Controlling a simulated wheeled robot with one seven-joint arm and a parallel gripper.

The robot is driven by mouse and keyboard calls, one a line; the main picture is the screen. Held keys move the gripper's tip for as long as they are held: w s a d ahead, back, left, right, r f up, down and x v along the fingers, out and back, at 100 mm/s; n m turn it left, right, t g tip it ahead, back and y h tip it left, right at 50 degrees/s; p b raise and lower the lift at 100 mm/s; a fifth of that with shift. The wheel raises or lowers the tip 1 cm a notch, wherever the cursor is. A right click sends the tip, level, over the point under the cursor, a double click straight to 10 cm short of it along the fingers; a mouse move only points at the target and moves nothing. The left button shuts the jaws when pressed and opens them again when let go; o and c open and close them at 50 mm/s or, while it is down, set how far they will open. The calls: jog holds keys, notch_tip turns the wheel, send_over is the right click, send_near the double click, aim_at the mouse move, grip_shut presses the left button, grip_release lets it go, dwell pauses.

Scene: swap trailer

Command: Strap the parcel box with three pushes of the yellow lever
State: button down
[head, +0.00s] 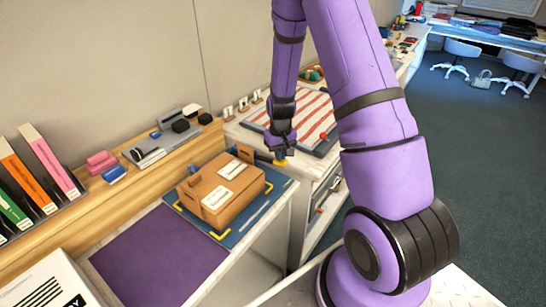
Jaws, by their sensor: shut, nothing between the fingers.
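The parcel box (224,188) is a closed brown carton with white labels. It sits on a dark blue board (243,231) with yellow corner marks. A small yellow piece (281,162), which looks like the yellow lever's end, shows at the board's back right corner. My gripper (281,155) points down right above this yellow piece. Its fingers are shut with nothing between them. I cannot tell if the fingertips touch the yellow piece. The rest of the lever is hidden or too small to make out.
A purple mat (160,254) lies left of the board. A wooden ledge (128,187) behind holds binders (48,160), a stapler-like tool (144,155) and small blocks. A red-and-white striped mat (300,112) lies on the counter behind my gripper. Open floor (470,130) is at the right.

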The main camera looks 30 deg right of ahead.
jog(key=shift+f, duration=1.4)
jog(key=shift+r, duration=4.6)
